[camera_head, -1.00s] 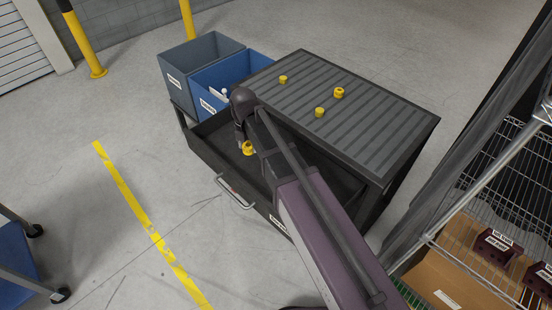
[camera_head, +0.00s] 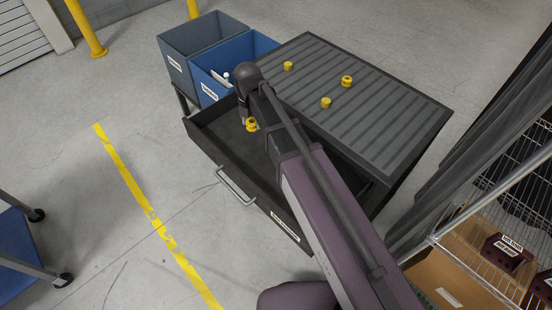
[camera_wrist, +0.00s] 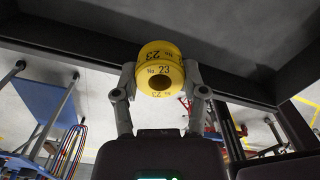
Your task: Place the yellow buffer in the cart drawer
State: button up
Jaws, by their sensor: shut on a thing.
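A yellow buffer (camera_wrist: 160,68) marked "No. 23" sits between the two fingertips of my gripper (camera_wrist: 159,82) in the wrist view. In the head view the same yellow buffer (camera_head: 251,125) shows just below my wrist, over the left part of the open cart drawer (camera_head: 215,150). My gripper is shut on it. My arm hides the middle of the drawer. Whether the buffer touches the drawer floor I cannot tell. The drawer is black, pulled out, with a silver handle (camera_head: 235,188) on its front.
Several yellow buffers, one of them here (camera_head: 347,81), stand on the ribbed cart top (camera_head: 390,120). A grey bin (camera_head: 190,60) and a blue bin (camera_head: 225,80) stand beside the drawer's far left end. A wire shelf (camera_head: 490,210) is at the right.

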jog(key=f+m+b, duration=0.1)
jog(key=f+b, duration=0.3)
jog(key=s+f+m+b, duration=0.1)
jog(key=f+m+b, duration=0.1)
jog(key=f+b, duration=0.2)
jog(key=d+f+m+b, duration=0.1)
jog(key=f+b, duration=0.4)
jog(key=shift+s+d, duration=0.1)
jog(key=shift+s, duration=0.3)
jog(key=shift+w, duration=0.1)
jog(key=b, duration=0.1)
send_over(245, 134)
jog(key=shift+f, duration=0.8)
jog(key=shift+f+b, duration=1.75)
jog(key=shift+b, duration=0.25)
jog(key=shift+f, duration=0.2)
